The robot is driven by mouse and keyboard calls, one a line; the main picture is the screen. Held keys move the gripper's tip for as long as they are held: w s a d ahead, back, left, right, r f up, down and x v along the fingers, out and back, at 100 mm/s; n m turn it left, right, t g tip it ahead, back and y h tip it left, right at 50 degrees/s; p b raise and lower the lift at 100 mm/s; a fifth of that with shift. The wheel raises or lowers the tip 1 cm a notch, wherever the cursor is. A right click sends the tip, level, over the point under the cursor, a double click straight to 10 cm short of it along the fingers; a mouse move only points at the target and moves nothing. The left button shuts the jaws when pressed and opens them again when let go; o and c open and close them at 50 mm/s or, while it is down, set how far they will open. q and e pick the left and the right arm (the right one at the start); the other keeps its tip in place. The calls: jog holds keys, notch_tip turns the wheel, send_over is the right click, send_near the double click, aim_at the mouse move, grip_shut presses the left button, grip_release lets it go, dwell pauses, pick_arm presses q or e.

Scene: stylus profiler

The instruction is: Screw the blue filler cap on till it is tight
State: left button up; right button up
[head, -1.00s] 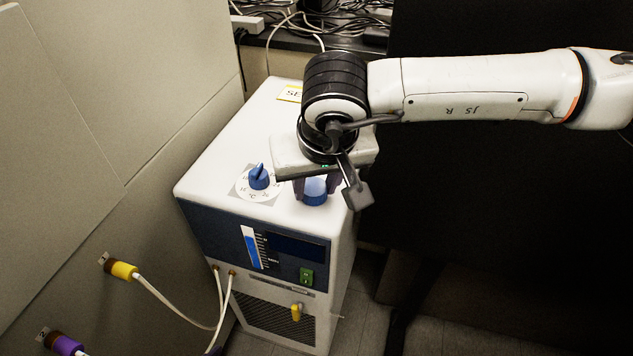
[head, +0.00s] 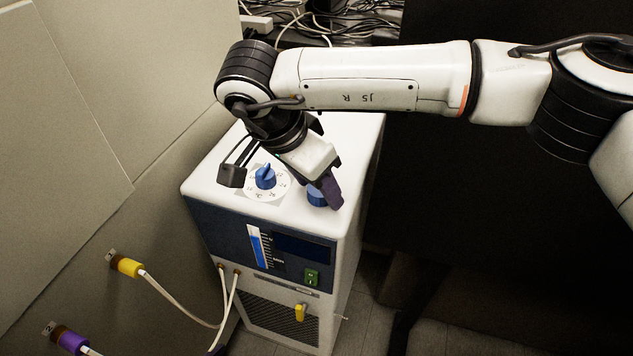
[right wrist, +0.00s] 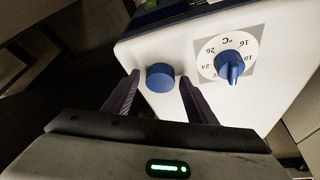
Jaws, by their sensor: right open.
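The blue filler cap (head: 316,196) sits on the white top of the chiller box, near its front right corner. It also shows in the right wrist view (right wrist: 160,77), between the fingers. My right gripper (head: 333,193) is tilted over it with dark fingers; in the right wrist view the jaws (right wrist: 156,92) are open, one finger on each side of the cap. A gap shows on both sides there, and I cannot tell whether a finger touches it. The thread under the cap is hidden. My left gripper is not in view.
A blue pointed dial (head: 265,177) on a white numbered scale stands left of the cap, close to my right wrist. A grey wall stands left.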

jog(key=p+v, duration=0.3)
jog(key=v, duration=0.4)
dwell(0.6)
notch_tip(320, 180, up, 10)
send_over(305, 209)
jog(key=s+a, duration=0.3)
jog(key=shift+w+f, duration=0.1)
jog(key=shift+f, duration=0.15)
